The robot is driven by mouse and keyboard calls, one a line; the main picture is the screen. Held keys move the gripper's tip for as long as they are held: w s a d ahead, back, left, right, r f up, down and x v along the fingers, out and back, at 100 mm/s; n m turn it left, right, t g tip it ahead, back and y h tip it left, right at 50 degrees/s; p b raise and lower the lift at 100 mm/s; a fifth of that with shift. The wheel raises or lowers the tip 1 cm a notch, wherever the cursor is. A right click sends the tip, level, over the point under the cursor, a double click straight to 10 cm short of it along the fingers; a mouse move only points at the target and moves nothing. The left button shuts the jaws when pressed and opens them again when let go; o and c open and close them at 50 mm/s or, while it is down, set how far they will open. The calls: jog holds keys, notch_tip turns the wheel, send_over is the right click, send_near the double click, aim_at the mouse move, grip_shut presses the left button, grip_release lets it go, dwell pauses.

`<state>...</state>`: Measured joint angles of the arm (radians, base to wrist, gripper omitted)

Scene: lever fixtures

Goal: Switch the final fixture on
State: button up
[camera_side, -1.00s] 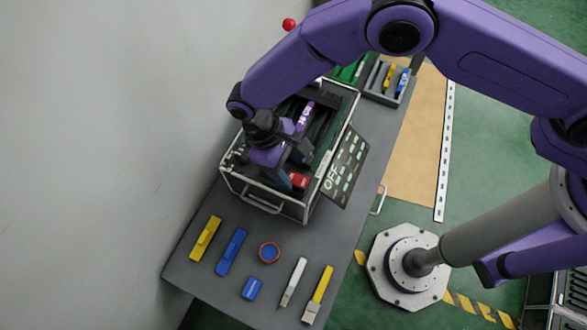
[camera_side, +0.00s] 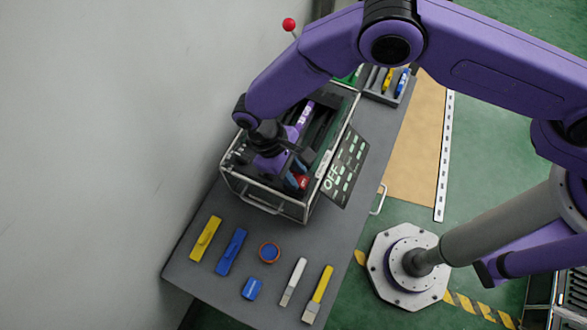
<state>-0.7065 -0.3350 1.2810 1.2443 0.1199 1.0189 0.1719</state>
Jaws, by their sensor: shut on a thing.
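A metal-framed fixture box (camera_side: 262,207) stands on the grey table, with dark bars and a purple labelled part (camera_side: 304,115) inside. My gripper (camera_side: 299,178) reaches down into the front right part of the box. It is shut on a red part (camera_side: 303,182), most of which the fingers hide. A red ball on a thin stem (camera_side: 289,24) shows behind my arm at the top. I cannot tell which lever is the final one.
On the table front lie a yellow bar (camera_side: 205,239), a blue bar (camera_side: 231,251), a round blue and brown piece (camera_side: 269,252), a blue block (camera_side: 251,288), a white tool (camera_side: 293,281) and a yellow brush (camera_side: 318,294). A grey tray (camera_side: 386,96) holds tools at the back.

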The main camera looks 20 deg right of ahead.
jog(key=shift+w+a+f+g+h, duration=0.15)
jog(key=shift+w+a+g+h, duration=0.1)
jog(key=shift+g+h, duration=0.35)
jog(key=shift+w+a+g+h, duration=0.1)
jog(key=shift+g+h, duration=0.3)
jog(key=o, duration=1.1)
jog(key=shift+c, duration=0.2)
jog(key=shift+v, duration=2.4)
notch_tip(320, 180, up, 7)
